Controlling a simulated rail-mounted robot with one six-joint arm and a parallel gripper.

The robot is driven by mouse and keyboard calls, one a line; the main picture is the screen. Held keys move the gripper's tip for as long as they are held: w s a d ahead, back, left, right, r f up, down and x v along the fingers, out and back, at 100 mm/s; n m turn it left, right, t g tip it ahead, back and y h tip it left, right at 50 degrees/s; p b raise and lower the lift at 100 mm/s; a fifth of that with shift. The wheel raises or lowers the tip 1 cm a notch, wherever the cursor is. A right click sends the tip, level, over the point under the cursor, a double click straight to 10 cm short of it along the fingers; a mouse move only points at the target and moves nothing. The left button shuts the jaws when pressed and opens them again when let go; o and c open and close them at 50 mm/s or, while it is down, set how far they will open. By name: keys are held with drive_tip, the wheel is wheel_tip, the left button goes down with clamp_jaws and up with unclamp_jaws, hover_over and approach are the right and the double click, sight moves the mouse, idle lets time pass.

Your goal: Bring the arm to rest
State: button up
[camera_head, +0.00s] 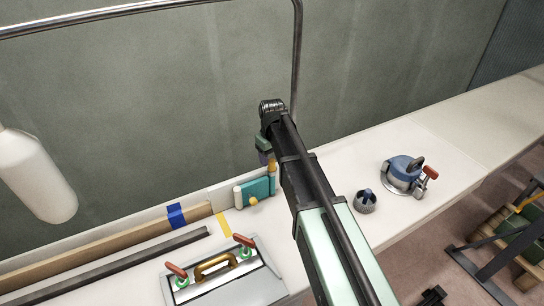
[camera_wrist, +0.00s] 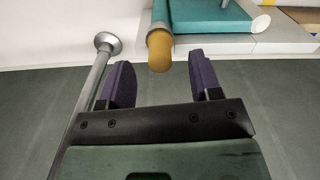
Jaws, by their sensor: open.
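My gripper (camera_wrist: 160,80) shows in the wrist view with its two purple fingers apart and nothing between them. In the head view my arm reaches from the lower right toward the grey-green wall, and the gripper (camera_head: 265,152) hangs near the far edge of the white bench, partly hidden. A teal device (camera_head: 257,190) with a yellow knob stands on the bench just below it. In the wrist view a rounded tan end (camera_wrist: 159,50) on a teal part (camera_wrist: 210,18) lies just beyond the fingertips; contact cannot be told.
A metal rail (camera_head: 297,50) runs along the wall close to the arm. A grey plate with a brass handle (camera_head: 215,267) and red levers lies left on the bench (camera_head: 440,140). A blue-grey valve (camera_head: 403,174) and a small round fitting (camera_head: 365,201) stand right. A white cylinder (camera_head: 35,175) hangs left.

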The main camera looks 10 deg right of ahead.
wheel_tip(320, 180, up, 8)
drive_tip(key=p, duration=0.5)
drive_tip(key=shift+f+p, duration=0.25)
drive_tip(key=shift+p, duration=0.05)
drive_tip(key=shift+f, duration=0.2)
drive_tip(key=s+m, duration=0.4)
drive_tip(key=s, duration=1.8)
drive_tip(key=shift+s, duration=0.1)
